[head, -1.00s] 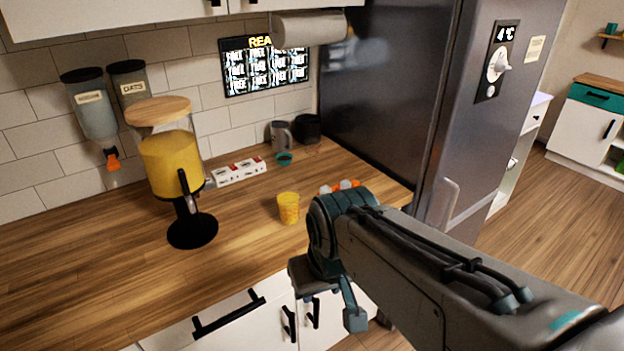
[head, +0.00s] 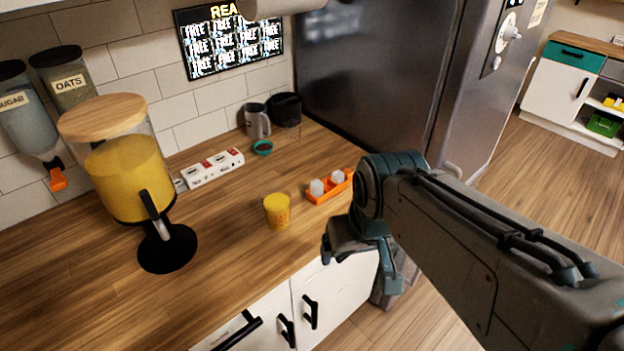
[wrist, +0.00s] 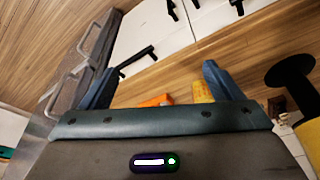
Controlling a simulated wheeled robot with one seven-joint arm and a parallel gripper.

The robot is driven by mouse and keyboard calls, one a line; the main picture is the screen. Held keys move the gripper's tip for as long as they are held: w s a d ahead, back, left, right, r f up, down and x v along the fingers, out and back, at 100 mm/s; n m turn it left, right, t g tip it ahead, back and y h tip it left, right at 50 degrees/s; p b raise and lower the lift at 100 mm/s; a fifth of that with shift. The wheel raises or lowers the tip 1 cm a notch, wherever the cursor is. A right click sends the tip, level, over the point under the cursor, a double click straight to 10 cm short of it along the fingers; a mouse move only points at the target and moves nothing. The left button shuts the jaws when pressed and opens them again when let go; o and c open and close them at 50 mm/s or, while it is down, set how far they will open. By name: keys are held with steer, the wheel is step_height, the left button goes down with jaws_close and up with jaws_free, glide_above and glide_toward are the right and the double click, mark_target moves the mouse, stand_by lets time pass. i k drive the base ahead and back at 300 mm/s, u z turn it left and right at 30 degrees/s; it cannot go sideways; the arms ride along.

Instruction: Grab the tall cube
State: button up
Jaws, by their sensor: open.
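I cannot make out a tall cube in either view. An orange tray (head: 322,196) with small whitish pieces in it (head: 318,187) lies on the wooden counter, partly hidden by my arm. A yellow cup (head: 277,211) stands upright to its left. My gripper (wrist: 160,85) is open and empty, with its two teal fingers spread apart. In the head view, it hangs by the counter's front edge, in front of the tray and cup. In the wrist view, parts of the orange tray (wrist: 156,101) and yellow cup (wrist: 202,92) show between the fingers, apart from them.
A juice dispenser (head: 128,165) stands on the left of the counter (head: 225,265). A white power strip (head: 213,168), a grey mug (head: 257,121), a small teal bowl (head: 263,147) and a dark container (head: 286,108) are near the wall. A fridge (head: 375,75) borders the counter's right.

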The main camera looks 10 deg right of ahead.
mark_target(317, 186)
steer(key=u, duration=0.55)
steer(key=k, duration=1.3)
steer(key=z, duration=0.05)
steer(key=i, duration=0.6)
steer(key=z, duration=0.65)
steer(key=i, duration=1.35)
steer(key=u, duration=0.55)
